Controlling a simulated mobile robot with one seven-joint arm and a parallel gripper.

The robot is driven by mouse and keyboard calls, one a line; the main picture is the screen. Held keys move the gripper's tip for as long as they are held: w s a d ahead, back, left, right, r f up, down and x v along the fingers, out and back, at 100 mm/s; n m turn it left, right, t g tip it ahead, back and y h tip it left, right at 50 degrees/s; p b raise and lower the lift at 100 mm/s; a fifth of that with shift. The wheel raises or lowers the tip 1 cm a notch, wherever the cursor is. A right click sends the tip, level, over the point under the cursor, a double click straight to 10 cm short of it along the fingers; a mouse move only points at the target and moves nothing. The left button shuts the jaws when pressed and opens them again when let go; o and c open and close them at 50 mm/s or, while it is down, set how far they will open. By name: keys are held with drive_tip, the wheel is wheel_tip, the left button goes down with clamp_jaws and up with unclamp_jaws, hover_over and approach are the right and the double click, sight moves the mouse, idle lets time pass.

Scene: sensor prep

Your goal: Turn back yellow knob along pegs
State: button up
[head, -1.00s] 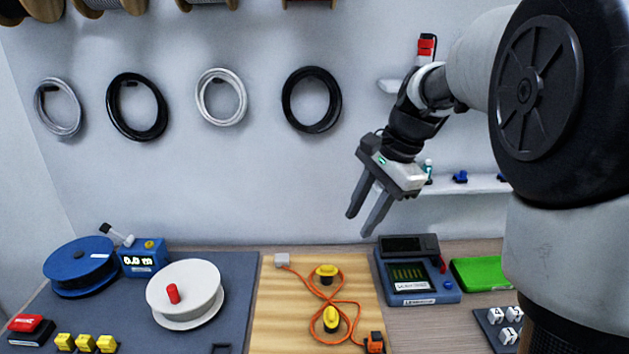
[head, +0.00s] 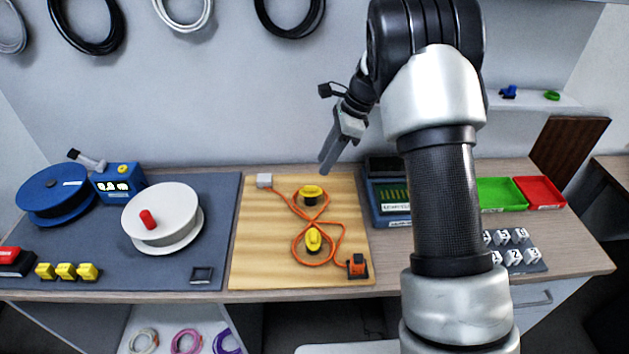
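Two yellow knobs stand on a wooden board (head: 262,226): a far knob (head: 312,192) and a near knob (head: 313,240). Each has a dark base. The far knob's grip lies roughly sideways, the near one's roughly front to back. An orange cable (head: 330,226) crosses between them and loops around both, from a grey block (head: 264,180) to an orange connector (head: 357,265). I see no separate pegs. My gripper (head: 326,166) hangs above and behind the board, right of the far knob, touching nothing. Its fingers overlap from this side, so their opening is hidden.
A white reel (head: 180,213) with a red handle and a blue reel (head: 52,190) stand on the grey mat left. A blue device (head: 392,213) is right of the board, partly behind my arm. Green (head: 500,192) and red (head: 540,190) trays lie farther right. Air above the board is clear.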

sight(311, 186)
drive_tip(key=x, duration=0.8)
drive_tip(key=shift+f, duration=0.15)
clamp_jaws()
